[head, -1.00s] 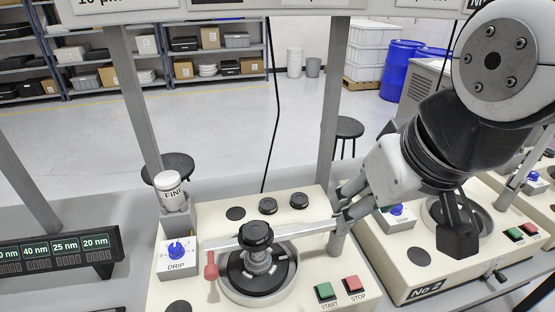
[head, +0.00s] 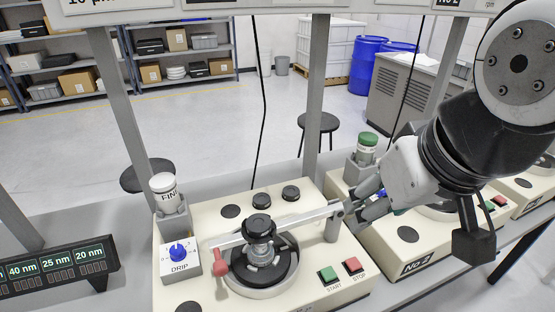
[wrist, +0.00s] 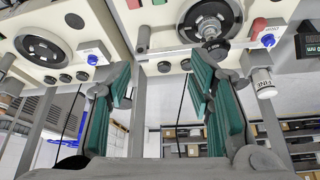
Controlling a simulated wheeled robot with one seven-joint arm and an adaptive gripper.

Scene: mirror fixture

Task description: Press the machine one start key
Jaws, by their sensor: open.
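Machine one (head: 203,240) is the cream machine nearest me in the head view, with a round platen and a lever arm across it. Its green START key (head: 328,275) is at its front right, left of the red STOP key (head: 352,266). The START key also shows at the top edge of the wrist view (wrist: 159,2). My gripper (head: 362,205) is open and empty, above and behind the keys, near the lever arm's post. In the wrist view, its teal-padded fingers (wrist: 160,85) are spread apart. Nothing covers the START key in the head view.
The lever arm (head: 308,217) with its red handle crosses machine one. A white bottle (head: 163,187) and DRIP dial (head: 178,253) stand at its left. Machine No 2 (head: 395,262) is at right, with a green-capped bottle (head: 368,142). Grey uprights (head: 320,90) rise behind.

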